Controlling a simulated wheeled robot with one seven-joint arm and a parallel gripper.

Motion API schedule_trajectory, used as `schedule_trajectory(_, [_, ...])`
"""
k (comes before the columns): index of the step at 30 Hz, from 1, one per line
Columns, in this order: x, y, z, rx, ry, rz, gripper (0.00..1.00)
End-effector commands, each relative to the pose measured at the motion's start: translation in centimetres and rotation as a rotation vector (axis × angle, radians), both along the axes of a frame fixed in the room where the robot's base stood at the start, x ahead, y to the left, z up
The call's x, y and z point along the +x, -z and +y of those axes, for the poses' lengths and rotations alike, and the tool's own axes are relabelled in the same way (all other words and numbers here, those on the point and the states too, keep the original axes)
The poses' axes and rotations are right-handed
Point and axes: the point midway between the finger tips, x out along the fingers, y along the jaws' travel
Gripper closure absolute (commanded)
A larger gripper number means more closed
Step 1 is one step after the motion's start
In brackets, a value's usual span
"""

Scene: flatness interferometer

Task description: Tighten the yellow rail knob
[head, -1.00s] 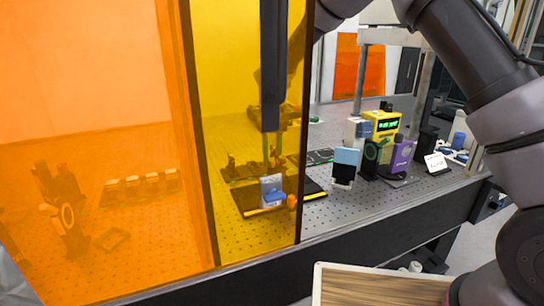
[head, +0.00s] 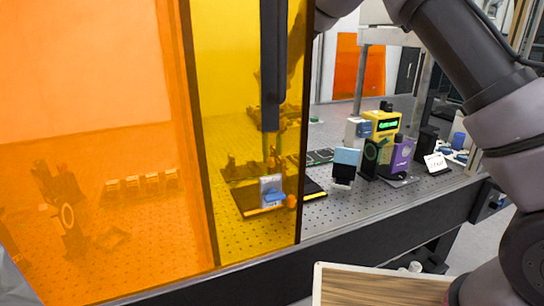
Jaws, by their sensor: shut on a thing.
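My gripper (head: 272,158) shows through the yellow see-through panel, pointing down at a small rail assembly on a dark base plate (head: 252,207). Its fingers are shut on what seems to be the yellow rail knob, which is mostly hidden by the fingers and a grey plate with a blue part (head: 272,193) in front. The yellow tint makes the knob's own colour hard to tell. A small orange round piece (head: 292,201) sits at the right side of the assembly, apart from the fingers.
A tall orange panel (head: 100,70) and the yellow panel (head: 225,60) stand along the table's near side. To the right, a yellow device with a display (head: 383,123), a purple box (head: 402,155) and a white label card (head: 436,162) stand on the perforated table (head: 335,215). A wooden-topped surface (head: 380,289) is nearest.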

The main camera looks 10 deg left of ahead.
Motion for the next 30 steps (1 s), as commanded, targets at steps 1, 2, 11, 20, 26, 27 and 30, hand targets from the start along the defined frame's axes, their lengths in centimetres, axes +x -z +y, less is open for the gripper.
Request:
schedule_trajectory(1, [0.0,0.0,0.0,0.001,0.004,0.000,1.00])
schedule_trajectory(2, [0.0,0.0,0.0,0.001,0.006,-0.001,1.00])
schedule_trajectory(11, [0.0,0.0,0.0,0.001,0.008,-0.001,1.00])
schedule_trajectory(20, [0.0,0.0,0.0,0.000,0.007,0.000,0.33])
schedule_trajectory(26, [0.0,-0.3,0.0,0.001,0.007,-0.001,0.33])
schedule_trajectory(27, [0.0,-0.6,0.0,0.001,0.007,-0.001,0.33])
schedule_trajectory(30, [0.1,-1.9,0.1,0.003,0.006,-0.003,0.33])
